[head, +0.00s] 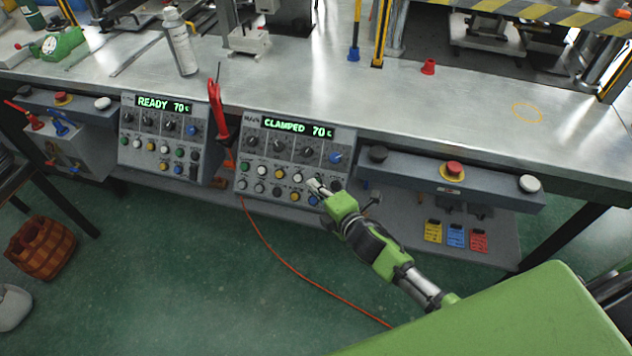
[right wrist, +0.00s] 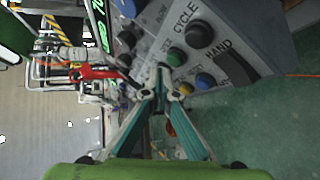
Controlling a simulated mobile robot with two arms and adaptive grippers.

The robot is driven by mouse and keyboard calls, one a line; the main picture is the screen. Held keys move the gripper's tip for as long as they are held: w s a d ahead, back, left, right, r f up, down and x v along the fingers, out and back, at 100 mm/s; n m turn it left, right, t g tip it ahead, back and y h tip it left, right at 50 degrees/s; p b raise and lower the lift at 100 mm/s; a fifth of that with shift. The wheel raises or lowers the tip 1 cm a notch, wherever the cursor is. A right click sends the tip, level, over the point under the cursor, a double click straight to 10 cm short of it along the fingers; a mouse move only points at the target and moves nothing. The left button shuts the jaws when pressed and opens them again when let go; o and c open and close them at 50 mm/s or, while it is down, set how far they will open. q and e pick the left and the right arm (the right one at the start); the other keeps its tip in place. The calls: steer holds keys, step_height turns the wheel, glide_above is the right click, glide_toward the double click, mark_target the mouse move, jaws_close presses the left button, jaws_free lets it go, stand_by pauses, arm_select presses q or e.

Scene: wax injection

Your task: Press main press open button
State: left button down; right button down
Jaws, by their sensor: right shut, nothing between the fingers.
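The main press control panel (head: 290,155) hangs at the table's front edge; its display (head: 298,128) reads CLAMPED 70. It carries dark knobs and rows of coloured buttons. My right gripper (head: 314,184) is shut and empty, its tips over the panel's lower right buttons. In the right wrist view the closed fingertips (right wrist: 163,70) are close to a green button (right wrist: 176,57), with a blue button (right wrist: 205,80) to the right. I cannot tell whether the tips touch. CYCLE and HAND labels show there; I cannot pick out the open button's label. My left gripper is not in view.
A second panel (head: 160,140) reading READY 70 is at the left. Red pliers (head: 215,105) hang between the panels. A ledge (head: 410,172) with a red button (head: 454,168) is to the right. An orange cable (head: 275,255) runs across the green floor.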

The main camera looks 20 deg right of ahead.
steer(key=shift+w+d+f, duration=0.2)
steer(key=shift+w+f, duration=0.05)
steer(key=shift+w, duration=0.05)
